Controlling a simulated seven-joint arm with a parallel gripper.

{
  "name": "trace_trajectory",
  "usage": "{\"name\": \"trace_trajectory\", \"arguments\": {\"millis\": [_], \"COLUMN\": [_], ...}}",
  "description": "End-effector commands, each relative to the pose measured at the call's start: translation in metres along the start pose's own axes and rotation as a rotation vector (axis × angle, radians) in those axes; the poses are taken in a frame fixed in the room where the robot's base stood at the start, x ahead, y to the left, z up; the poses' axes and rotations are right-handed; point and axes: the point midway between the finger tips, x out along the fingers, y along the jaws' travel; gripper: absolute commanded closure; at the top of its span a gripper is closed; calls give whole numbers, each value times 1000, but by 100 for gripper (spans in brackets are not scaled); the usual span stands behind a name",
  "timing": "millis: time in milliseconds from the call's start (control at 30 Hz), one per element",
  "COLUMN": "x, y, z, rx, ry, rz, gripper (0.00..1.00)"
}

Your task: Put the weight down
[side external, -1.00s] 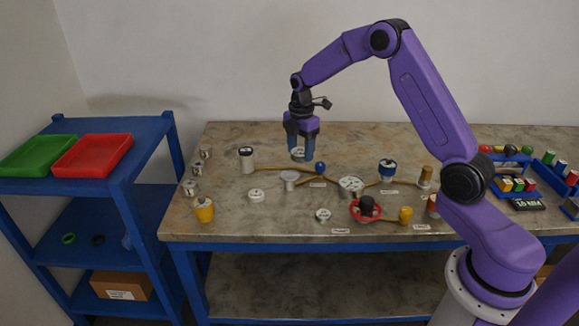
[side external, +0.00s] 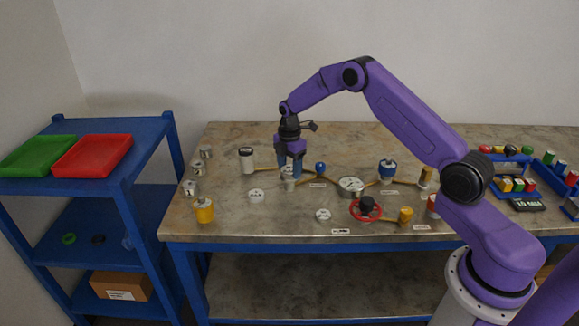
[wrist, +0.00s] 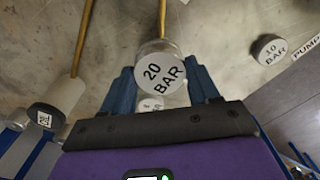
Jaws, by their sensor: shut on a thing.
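The weight (wrist: 160,72) is a grey disc marked "20 BAR" in the wrist view, between my fingertips. My gripper (side external: 290,169) is shut on it, pointing down at the left middle of the bench. Directly below is a silver flanged vessel (side external: 290,186), largely hidden by the fingers in the side view; its grey body (wrist: 158,46) shows behind the weight in the wrist view. I cannot tell whether the weight touches it. A small pale disc (wrist: 152,104) shows between the fingers, its text unclear.
Loose discs lie in front, at the left (side external: 256,195) and marked "10 BAR" (wrist: 270,49). A blue ball-topped post (side external: 320,168) stands close right. Yellow pipes, a red handwheel (side external: 366,211) and a yellow-bodied vessel (side external: 204,210) are nearby.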

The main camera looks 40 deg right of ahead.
Motion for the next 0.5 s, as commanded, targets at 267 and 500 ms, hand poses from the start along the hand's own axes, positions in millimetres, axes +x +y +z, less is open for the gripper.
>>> {"name": "trace_trajectory", "arguments": {"millis": [267,500], "x": [0,2], "y": [1,0], "z": [0,0], "rx": [0,0], "ry": [0,0], "rz": [3,1], "gripper": [87,14]}}
